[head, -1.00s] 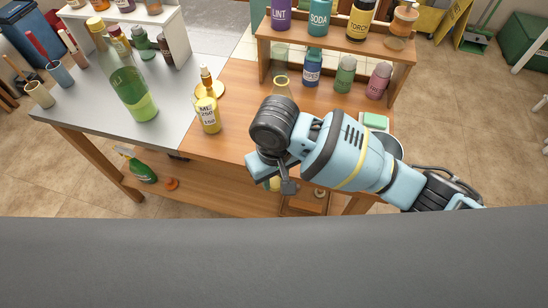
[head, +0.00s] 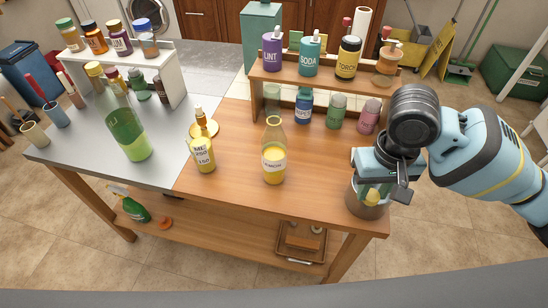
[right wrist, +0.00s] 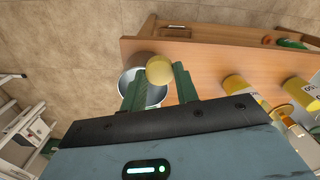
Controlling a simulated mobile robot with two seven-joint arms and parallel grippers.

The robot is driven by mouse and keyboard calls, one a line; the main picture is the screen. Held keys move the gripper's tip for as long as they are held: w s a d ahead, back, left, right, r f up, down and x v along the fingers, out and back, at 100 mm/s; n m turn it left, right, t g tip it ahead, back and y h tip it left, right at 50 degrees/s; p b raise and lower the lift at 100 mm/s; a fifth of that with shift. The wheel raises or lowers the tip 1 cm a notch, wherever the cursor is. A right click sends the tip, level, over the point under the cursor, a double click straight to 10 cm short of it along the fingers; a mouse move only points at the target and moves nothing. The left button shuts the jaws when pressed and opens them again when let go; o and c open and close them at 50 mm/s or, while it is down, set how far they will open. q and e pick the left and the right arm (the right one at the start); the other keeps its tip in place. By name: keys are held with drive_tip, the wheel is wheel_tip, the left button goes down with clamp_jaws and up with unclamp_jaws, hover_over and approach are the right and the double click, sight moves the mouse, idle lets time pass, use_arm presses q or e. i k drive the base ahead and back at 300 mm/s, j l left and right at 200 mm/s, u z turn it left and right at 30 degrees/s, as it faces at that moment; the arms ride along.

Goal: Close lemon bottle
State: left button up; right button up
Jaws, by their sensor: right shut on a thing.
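The lemon bottle (head: 274,163) is a clear, narrow-necked bottle with yellow contents and a white label. It stands upright on the wooden table, and its mouth looks open. My right gripper (head: 372,193) is to its right, at the table's right front corner, well apart from the bottle. It is shut on a round yellow piece (right wrist: 159,69), which shows between the green fingers in the right wrist view. The piece is over or in the mouth of a grey metal pot (head: 365,206); I cannot tell which. My left gripper is not in view.
A yellow dropper bottle (head: 204,152) stands left of the lemon bottle, and a tall green bottle (head: 127,130) is farther left. A wooden rack (head: 325,78) with several coloured bottles stands behind. The wood between the lemon bottle and pot is clear.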

sight(273, 140)
drive_tip(key=i+l, duration=0.1)
drive_tip(key=l, duration=0.4)
drive_tip(key=i+l, duration=0.1)
drive_tip(key=l, duration=0.95)
drive_tip(key=i+l, duration=0.15)
drive_tip(key=l, duration=0.35)
drive_tip(key=u, duration=1.35)
